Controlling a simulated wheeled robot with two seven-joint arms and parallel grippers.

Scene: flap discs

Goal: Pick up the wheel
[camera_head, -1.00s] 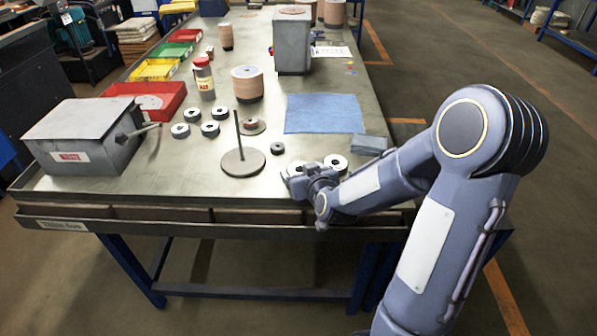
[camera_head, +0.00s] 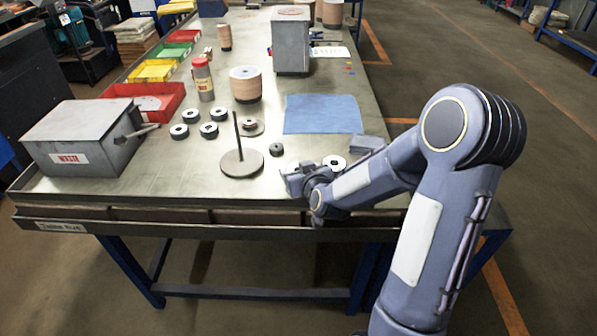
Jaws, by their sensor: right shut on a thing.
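My right gripper (camera_head: 293,181) is low over the front right of the table. It is shut on a wheel, which its fingers almost wholly hide. One grey wheel with a pale centre (camera_head: 335,161) lies flat just behind and right of the gripper. Several similar wheels (camera_head: 179,131) lie in a cluster at the left middle of the table. A dark round base with an upright rod (camera_head: 242,163) stands left of the gripper, and the rod is bare. My left gripper is not in view.
A small dark ring (camera_head: 276,149) lies near the gripper. A blue mat (camera_head: 323,113) and a grey block (camera_head: 367,144) are behind it. A grey waste box (camera_head: 84,138) with a handle, a red bin (camera_head: 166,108) and a red-capped bottle (camera_head: 203,80) stand left.

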